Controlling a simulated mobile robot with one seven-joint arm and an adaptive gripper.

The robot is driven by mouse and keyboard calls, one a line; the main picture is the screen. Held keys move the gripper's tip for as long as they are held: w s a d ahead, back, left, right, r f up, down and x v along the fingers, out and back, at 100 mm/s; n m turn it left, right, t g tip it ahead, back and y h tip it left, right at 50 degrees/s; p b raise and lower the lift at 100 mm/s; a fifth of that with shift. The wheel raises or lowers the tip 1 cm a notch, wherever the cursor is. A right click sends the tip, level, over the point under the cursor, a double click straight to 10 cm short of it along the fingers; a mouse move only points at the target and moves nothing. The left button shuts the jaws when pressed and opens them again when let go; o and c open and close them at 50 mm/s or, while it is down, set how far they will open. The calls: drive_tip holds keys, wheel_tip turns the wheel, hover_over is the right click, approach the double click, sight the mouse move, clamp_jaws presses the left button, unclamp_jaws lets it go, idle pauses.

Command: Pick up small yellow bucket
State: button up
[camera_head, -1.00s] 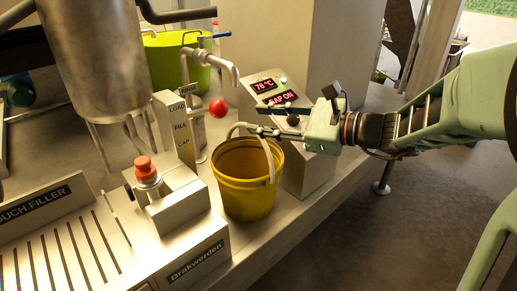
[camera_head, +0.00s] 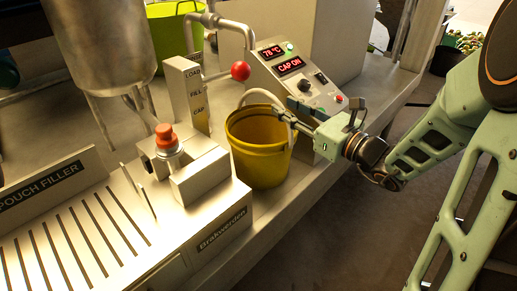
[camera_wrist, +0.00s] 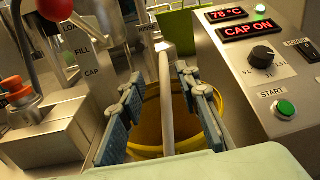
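The small yellow bucket (camera_head: 262,160) stands upright on the metal table, between the pouch filler and the control box. Its pale handle (camera_head: 262,97) stands up above the rim. My gripper (camera_head: 288,118) is at the bucket's right rim, pointing down and left. In the wrist view, the two blue-grey fingers (camera_wrist: 160,78) are apart, with the handle (camera_wrist: 167,105) running between them. I see no finger closed on it. The bucket's yellow rim and inside (camera_wrist: 150,140) show below and between the fingers, and the rest is hidden by my gripper.
The control box (camera_head: 300,75) stands close behind and right of the bucket. The pouch filler (camera_head: 195,175) with its red-orange knob (camera_head: 165,136) is on the left. A red ball (camera_head: 240,71) on a lever is behind the bucket. A green bucket (camera_head: 168,45) stands farther back.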

sight(273, 97)
drive_tip(key=x, duration=0.4)
drive_tip(key=b+x, duration=0.1)
drive_tip(key=x, duration=0.3)
drive_tip(key=shift+w, duration=0.45)
drive_tip(key=shift+d, duration=0.1)
clamp_jaws()
drive_tip(key=shift+r, duration=0.1)
